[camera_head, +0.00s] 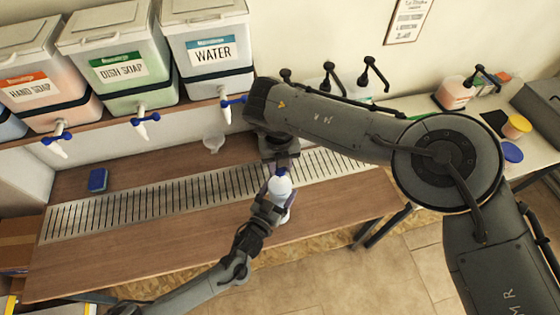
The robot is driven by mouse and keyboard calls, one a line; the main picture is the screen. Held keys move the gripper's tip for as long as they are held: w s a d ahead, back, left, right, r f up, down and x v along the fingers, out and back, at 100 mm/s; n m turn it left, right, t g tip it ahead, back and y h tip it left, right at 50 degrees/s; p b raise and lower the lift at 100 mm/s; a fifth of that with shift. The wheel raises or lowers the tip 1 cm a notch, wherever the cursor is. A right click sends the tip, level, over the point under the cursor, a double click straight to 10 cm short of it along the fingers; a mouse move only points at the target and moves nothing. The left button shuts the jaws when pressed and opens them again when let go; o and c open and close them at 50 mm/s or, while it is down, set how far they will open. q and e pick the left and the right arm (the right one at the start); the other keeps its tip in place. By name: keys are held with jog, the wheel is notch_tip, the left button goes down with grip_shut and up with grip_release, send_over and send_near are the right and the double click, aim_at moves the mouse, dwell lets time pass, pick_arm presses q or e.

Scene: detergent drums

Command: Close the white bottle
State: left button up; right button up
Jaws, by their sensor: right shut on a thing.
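The white bottle (281,187) stands over the front part of the wooden counter, near the slotted metal strip. My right gripper (281,167) points down right above the bottle's top and is shut on a small blue cap (281,173). Only a sliver of the cap shows, and I cannot tell whether it is seated on the neck. My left gripper (272,208) is at the bottle's side, with its fingers beside the body. The bottle and the gripper hide the contact, so its grip is unclear.
Hand soap (40,90), dish soap (122,65) and water (210,50) drums with blue-handled taps stand on a shelf behind. A clear cup (214,139) and a blue sponge (98,180) are on the counter. Its left part is mostly clear.

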jog(key=shift+f, duration=0.15)
dwell(0.3)
jog(key=shift+f, duration=0.75)
jog(key=shift+f, duration=0.5)
